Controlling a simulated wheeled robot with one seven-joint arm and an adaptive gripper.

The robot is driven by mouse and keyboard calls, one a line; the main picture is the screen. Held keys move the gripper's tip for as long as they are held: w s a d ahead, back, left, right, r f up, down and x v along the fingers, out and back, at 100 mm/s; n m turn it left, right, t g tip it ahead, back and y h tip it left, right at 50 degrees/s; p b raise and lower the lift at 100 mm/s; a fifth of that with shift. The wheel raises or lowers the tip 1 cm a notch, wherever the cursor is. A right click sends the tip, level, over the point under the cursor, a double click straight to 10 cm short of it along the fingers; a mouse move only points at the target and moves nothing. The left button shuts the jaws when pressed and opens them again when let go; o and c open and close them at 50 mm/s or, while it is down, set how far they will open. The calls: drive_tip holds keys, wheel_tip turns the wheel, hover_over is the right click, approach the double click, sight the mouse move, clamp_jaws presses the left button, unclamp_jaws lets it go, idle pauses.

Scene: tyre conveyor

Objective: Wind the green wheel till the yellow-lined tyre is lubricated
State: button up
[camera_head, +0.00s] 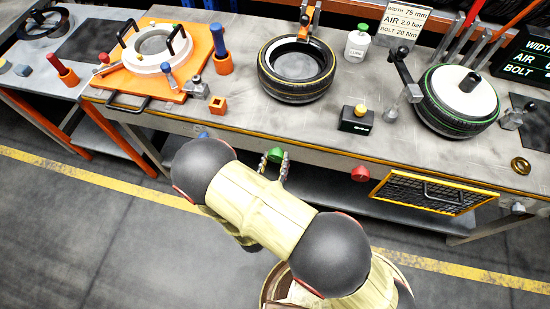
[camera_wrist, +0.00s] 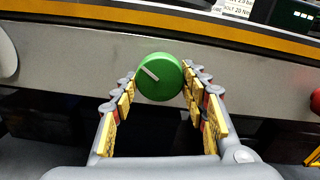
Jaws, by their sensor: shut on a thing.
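The green wheel (camera_wrist: 160,77) is a round knob on the grey front face of the bench, with a pale line on its face pointing to the upper left. My gripper (camera_wrist: 159,88) is shut on it, with one finger at each side. In the head view the green wheel (camera_head: 275,154) shows between the finger ends of my gripper (camera_head: 273,160). The yellow-lined tyre (camera_head: 294,92) lies flat on the bench above and behind the wheel. An orange-and-grey fitting (camera_head: 304,32) stands at its back rim. Whether the tyre's surface is wet cannot be told.
A red knob (camera_head: 360,174) is to the right on the bench front, and a blue knob (camera_head: 204,135) to the left. A black box with a yellow button (camera_head: 356,119), a lube bottle (camera_head: 358,43) and a green-lined tyre (camera_head: 457,99) stand on the bench. A mesh panel (camera_head: 432,193) hangs at the right.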

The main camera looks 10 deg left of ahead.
drive_tip(key=n+p, duration=0.2)
drive_tip(key=n, duration=0.1)
drive_tip(key=shift+r, duration=0.1)
drive_tip(key=shift+n+p, duration=1.05)
drive_tip(key=shift+n, duration=0.65)
drive_tip(key=o, duration=1.1)
drive_tip(key=shift+c, duration=0.2)
drive_tip(key=shift+o, duration=0.5)
drive_tip(key=shift+s, duration=0.15)
drive_tip(key=s, duration=0.7)
drive_tip(key=shift+a, duration=0.25)
drive_tip(key=shift+s, duration=0.1)
